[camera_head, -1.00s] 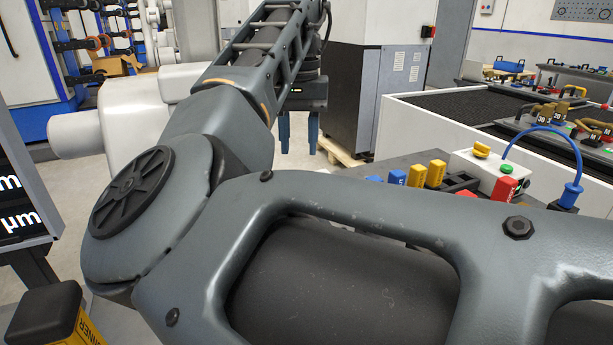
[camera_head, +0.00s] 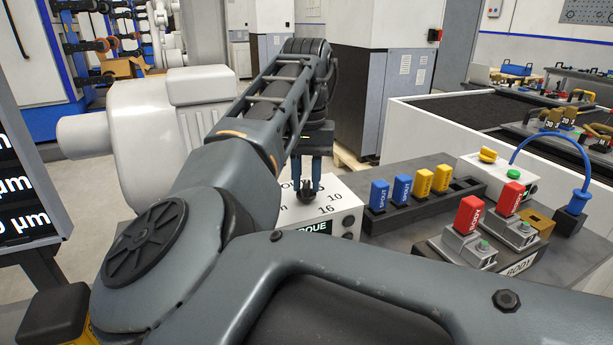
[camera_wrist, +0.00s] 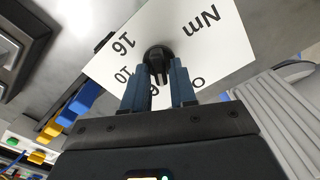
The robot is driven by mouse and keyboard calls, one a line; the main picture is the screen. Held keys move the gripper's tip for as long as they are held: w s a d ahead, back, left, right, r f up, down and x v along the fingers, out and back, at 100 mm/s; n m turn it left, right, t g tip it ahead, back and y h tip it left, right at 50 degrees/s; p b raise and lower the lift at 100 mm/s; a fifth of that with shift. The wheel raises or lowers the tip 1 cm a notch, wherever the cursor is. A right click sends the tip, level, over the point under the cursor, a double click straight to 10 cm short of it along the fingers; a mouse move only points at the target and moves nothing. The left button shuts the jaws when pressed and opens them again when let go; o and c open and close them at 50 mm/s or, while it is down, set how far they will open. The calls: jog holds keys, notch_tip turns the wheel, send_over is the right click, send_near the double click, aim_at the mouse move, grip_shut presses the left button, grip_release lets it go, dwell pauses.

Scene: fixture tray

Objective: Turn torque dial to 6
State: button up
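The torque dial is a black knob (camera_head: 307,193) on the white top of a box labelled TORQUE (camera_head: 340,206). The knob also shows in the wrist view (camera_wrist: 158,55). Around it I read 16, 10 and Nm; a 6 and a 0 are partly hidden by my fingers. The knob's ridge points down in the wrist view, toward the gap between my fingers; its exact setting is unclear. My gripper (camera_head: 306,180) is right at the knob, its blue fingers apart with the knob at their tips. I cannot tell whether the fingers touch it.
To the right of the box, blue and yellow blocks (camera_head: 402,189) stand in a dark rack. Red blocks (camera_head: 468,214) stand on grey fixtures. A white box with a green button (camera_head: 513,174) and a blue cable (camera_head: 545,134) sits farther right. My arm covers much of the front.

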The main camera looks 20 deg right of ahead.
aim_at(308, 183)
grip_shut()
jog(key=shift+r+p, duration=0.1)
jog(key=shift+p, duration=0.2)
jog(key=shift+d+r+m+p, duration=0.1)
jog(key=shift+m+p, duration=0.7)
jog(key=shift+m, duration=0.1)
jog(key=shift+m+p, duration=0.65)
jog(key=shift+m, duration=0.55)
jog(key=shift+f, duration=0.2)
jog(key=shift+o, duration=1.5)
grip_release()
jog(key=shift+r, duration=3.9)
